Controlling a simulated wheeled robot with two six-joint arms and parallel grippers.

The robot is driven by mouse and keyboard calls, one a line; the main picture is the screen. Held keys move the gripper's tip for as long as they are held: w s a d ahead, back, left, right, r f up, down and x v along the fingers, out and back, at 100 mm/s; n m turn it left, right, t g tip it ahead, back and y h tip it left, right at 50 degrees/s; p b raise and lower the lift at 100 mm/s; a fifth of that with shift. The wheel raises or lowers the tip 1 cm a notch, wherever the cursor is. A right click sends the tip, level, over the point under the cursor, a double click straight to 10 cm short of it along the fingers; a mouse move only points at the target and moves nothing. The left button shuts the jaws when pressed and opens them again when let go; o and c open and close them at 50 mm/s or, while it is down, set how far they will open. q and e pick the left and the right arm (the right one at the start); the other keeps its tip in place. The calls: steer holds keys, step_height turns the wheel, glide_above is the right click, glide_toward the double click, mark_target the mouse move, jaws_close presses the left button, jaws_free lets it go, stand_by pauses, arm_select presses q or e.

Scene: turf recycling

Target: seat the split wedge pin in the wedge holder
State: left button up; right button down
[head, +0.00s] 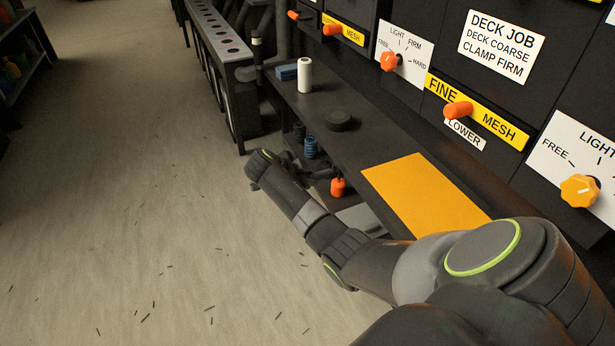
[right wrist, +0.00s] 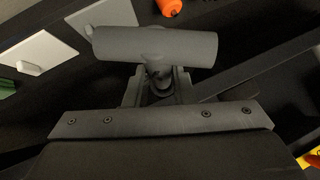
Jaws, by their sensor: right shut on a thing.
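In the right wrist view my right gripper (right wrist: 158,86) is shut on the short neck of a grey T-shaped piece (right wrist: 155,47). A thick grey cylinder lies crosswise on top of the neck. I cannot tell whether this piece is the split wedge pin, as no split or wedge shape shows. In the head view my right forearm reaches down beside the dark bench, and the gripper (head: 290,161) is small and dim near the bench's underside. I cannot make out the wedge holder in either view. My left gripper is not in view.
The dark bench (head: 296,105) carries an orange sheet (head: 424,193), a black disc (head: 339,121), a white cylinder (head: 305,75) and a blue block (head: 287,72). An orange object (head: 338,187) sits below its edge. A panel with orange knobs stands behind. The floor (head: 120,190) at left is open.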

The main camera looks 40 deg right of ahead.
mark_target(331, 171)
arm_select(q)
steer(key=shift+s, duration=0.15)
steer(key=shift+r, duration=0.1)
arm_select(e)
steer(key=shift+s+d, duration=0.1)
steer(key=shift+d, duration=0.35)
arm_select(q)
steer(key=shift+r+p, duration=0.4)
steer(key=shift+p, duration=0.05)
arm_select(e)
steer(key=shift+s+d, duration=0.2)
steer(key=shift+d, duration=0.75)
steer(key=shift+s+d, duration=0.25)
steer(key=shift+d, duration=0.65)
steer(key=shift+s+d, duration=0.2)
steer(key=shift+d, duration=0.75)
steer(key=c, duration=1.2)
jaws_free()
steer(key=shift+c, duration=0.2)
steer(key=shift+s+d, duration=0.1)
steer(key=shift+a+r, duration=0.15)
steer(key=shift+a, duration=0.1)
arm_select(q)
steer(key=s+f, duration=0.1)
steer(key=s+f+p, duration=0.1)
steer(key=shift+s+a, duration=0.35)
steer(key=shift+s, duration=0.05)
arm_select(e)
steer(key=shift+o, duration=0.5)
steer(key=v, duration=1.7)
